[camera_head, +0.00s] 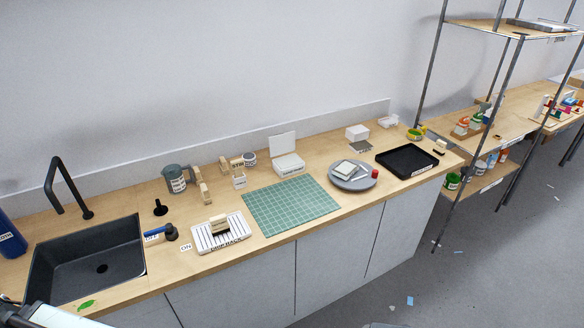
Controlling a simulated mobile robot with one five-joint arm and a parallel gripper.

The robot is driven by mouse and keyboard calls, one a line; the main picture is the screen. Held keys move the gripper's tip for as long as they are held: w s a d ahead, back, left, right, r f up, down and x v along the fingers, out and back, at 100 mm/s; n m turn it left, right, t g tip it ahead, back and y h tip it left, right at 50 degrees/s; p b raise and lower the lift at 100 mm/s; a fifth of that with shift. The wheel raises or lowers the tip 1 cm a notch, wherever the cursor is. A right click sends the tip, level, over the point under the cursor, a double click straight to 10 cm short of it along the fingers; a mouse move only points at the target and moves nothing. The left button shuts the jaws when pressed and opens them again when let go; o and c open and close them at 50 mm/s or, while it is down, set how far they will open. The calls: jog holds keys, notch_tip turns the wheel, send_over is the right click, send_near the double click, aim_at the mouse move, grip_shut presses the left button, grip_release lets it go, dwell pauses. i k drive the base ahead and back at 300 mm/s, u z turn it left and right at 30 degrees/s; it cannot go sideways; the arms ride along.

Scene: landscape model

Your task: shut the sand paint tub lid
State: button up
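A white tub (289,165) stands on the wooden counter behind the green cutting mat. Its lid (283,147) is open and stands upright at the tub's back edge. The label on the tub's front is too small to read, so I cannot tell for sure that it is the sand paint tub. My gripper is not in view; only a white and black part, probably of my arm, shows at the bottom left corner, far from the tub.
The green mat (290,207) lies in front of the tub. A round grey plate (368,182) and a black tray (405,160) are to the right. A drip rack (232,238), a sink (60,270) and a dark tap (60,172) are to the left. Small wooden items stand left of the tub.

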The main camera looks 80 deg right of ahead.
aim_at(279, 144)
jog(key=z, duration=3.8)
jog(key=k, duration=1.1)
jog(key=u, duration=0.85)
jog(key=i, duration=1)
jog(key=u, duration=0.1)
